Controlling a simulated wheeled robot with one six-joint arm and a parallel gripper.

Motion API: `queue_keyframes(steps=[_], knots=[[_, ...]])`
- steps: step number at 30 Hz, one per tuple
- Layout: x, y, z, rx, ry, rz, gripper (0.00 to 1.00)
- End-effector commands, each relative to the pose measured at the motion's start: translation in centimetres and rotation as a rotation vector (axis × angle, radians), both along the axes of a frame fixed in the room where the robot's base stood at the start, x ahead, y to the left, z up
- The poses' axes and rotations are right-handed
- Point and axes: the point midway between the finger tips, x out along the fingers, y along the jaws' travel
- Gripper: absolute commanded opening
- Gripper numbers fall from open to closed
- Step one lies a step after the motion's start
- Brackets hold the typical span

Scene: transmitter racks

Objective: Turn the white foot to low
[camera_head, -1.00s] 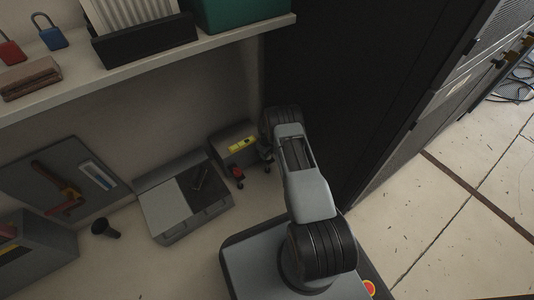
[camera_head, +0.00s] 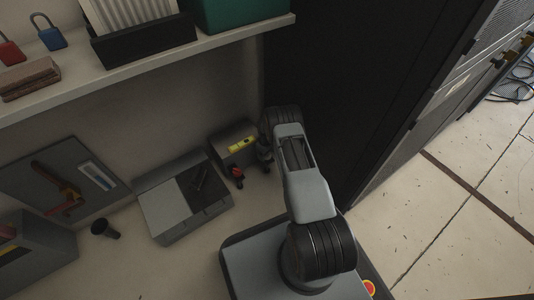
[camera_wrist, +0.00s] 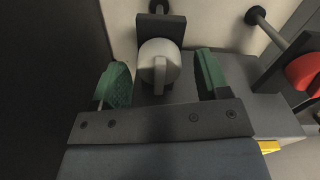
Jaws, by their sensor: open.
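The white foot (camera_wrist: 159,64) is a rounded white knob with a raised bar across it, set against a dark grey bracket. It shows in the wrist view between the two green pads of my gripper (camera_wrist: 162,80). The jaws are open, with a visible gap on each side of the foot. In the head view the foot cannot be made out, and my arm and wrist cover most of that spot. A red foot (camera_wrist: 304,70) of similar form is at the right of the wrist view; it also shows in the head view (camera_head: 238,172).
A grey box with a yellow strip (camera_head: 242,145) stands beside my wrist. A larger grey case (camera_head: 184,198), a black cup-like part (camera_head: 105,229) and a panel with a red handle (camera_head: 66,195) lie to the left. A shelf (camera_head: 150,62) overhangs; a dark rack (camera_head: 350,80) stands right.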

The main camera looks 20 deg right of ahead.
Motion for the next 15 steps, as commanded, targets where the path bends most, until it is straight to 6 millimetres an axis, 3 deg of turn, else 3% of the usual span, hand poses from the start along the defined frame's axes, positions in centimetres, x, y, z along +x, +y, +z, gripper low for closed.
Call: queue_keyframes(steps=[7, 15], knots=[[0.1, -0.1, 1.9, 0.000, -0.002, -0.002, 0.69], [0.1, -0.1, 7.5, 0.000, -0.002, -0.002, 0.69]])
